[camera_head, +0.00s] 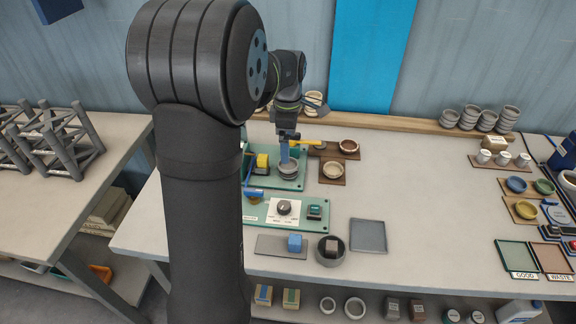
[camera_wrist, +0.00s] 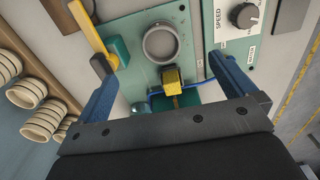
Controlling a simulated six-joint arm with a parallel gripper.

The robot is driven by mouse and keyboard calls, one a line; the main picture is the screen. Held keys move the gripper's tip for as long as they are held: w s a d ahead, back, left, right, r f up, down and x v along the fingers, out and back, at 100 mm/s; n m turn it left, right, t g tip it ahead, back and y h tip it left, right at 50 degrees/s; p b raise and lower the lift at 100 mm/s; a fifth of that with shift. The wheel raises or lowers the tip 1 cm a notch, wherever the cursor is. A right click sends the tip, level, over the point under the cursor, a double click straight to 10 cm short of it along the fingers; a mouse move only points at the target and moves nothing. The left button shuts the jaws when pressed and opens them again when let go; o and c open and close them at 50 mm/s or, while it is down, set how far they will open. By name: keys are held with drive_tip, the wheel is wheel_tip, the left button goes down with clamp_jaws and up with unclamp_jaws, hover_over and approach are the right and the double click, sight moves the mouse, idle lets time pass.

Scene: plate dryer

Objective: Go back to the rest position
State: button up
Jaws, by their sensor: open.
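My gripper (camera_head: 286,150) is over the back teal machine plate (camera_head: 296,183), left of the table's middle. In the wrist view my gripper (camera_wrist: 163,62) has its two blue fingers spread wide with nothing between them. A grey round cup (camera_head: 288,170) stands on the teal plate below the gripper; its ring-shaped rim also shows in the wrist view (camera_wrist: 160,43). A yellow lever (camera_head: 306,142) runs close beside the gripper in the head view. A yellow block (camera_head: 262,161) sits left of the cup. My arm hides part of the table's left side.
A front teal panel (camera_head: 258,210) carries a speed knob (camera_head: 284,207). Brown boards with bowls stand right of the gripper. The table's centre right is clear.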

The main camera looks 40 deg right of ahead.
wheel_tip(320, 180, up, 10)
hover_over(288, 167)
drive_tip(key=shift+w, duration=0.1)
idle(0.5)
drive_tip(key=shift+c, duration=0.4)
drive_tip(key=c, duration=0.7)
drive_tip(key=f+m, duration=0.3)
drive_tip(key=m, duration=0.4)
drive_tip(key=f+m+h, duration=0.1)
drive_tip(key=f+m, duration=0.3)
drive_tip(key=m, duration=0.3)
drive_tip(key=s+a+f+m, duration=0.1)
drive_tip(key=f+m, duration=0.3)
drive_tip(key=m, duration=0.3)
drive_tip(key=shift+f+t, duration=0.2)
drive_tip(key=shift+t, duration=0.2)
drive_tip(key=shift+h, duration=0.3)
drive_tip(key=shift+w+d+f, duration=0.1)
drive_tip(key=shift+d+f, duration=0.05)
drive_tip(key=shift+f, duration=0.85)
drive_tip(key=shift+w+d+f, duration=0.1)
drive_tip(key=shift+w+f, duration=0.05)
drive_tip(key=shift+f, duration=0.85)
drive_tip(key=shift+w+d+f, duration=0.1)
drive_tip(key=shift+d+f, duration=0.05)
drive_tip(key=shift+f, duration=0.85)
